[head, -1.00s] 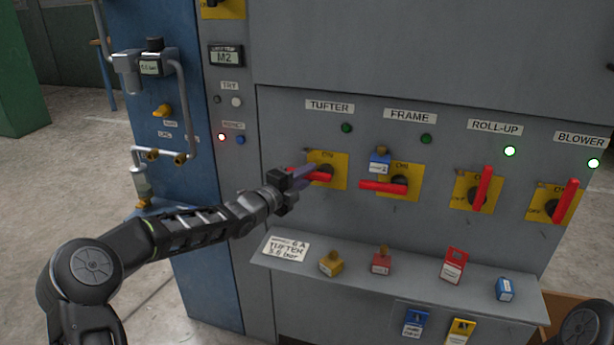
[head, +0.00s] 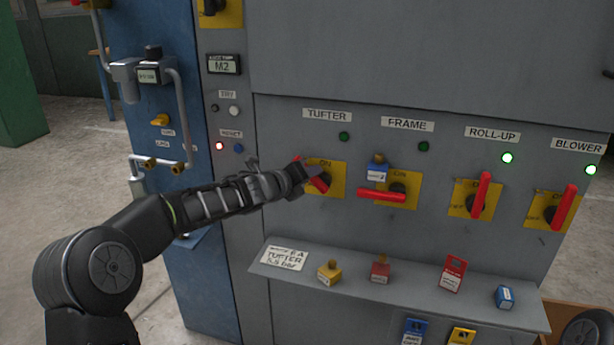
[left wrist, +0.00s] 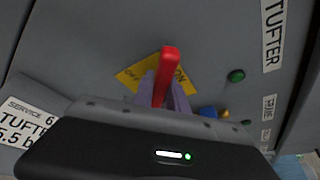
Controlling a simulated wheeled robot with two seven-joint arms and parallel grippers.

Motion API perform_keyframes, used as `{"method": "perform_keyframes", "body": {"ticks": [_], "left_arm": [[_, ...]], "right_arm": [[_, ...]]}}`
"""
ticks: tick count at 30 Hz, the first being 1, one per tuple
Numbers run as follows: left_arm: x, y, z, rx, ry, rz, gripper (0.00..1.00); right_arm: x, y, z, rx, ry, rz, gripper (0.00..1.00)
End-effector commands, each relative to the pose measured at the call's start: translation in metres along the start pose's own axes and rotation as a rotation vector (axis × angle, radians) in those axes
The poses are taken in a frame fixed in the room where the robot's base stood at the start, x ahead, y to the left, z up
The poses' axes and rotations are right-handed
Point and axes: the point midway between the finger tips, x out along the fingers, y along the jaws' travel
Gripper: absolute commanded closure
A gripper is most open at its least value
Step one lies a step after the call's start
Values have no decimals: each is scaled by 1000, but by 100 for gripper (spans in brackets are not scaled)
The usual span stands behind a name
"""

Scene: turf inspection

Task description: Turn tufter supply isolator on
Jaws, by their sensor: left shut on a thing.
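The tufter supply isolator is a red handle (head: 320,186) on a yellow plate (head: 337,180) under the TUFTER label (head: 327,115). The handle slants, its upper left end near my gripper. The green lamp (head: 344,136) above it is dark. My left gripper (head: 313,174) is shut on the handle; the arm partly hides the plate. In the left wrist view the red handle (left wrist: 170,62) stands between the purple fingers of my gripper (left wrist: 166,88), over the yellow plate (left wrist: 135,74). My right gripper is not in view.
The roll-up (head: 482,195) and blower (head: 565,208) handles stand near upright under lit lamps. A shelf (head: 400,290) below holds several padlocks and a tufter card (head: 285,258).

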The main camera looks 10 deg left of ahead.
Motion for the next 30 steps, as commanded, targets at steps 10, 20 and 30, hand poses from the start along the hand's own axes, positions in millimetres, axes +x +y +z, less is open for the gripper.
{"method": "perform_keyframes", "body": {"ticks": [10,20,30], "left_arm": [[4,-15,-14,305,18,119,100],[6,-22,-18,566,19,227,100],[7,-24,-22,706,19,288,100]], "right_arm": [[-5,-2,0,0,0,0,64],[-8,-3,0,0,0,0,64],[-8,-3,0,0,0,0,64]]}}
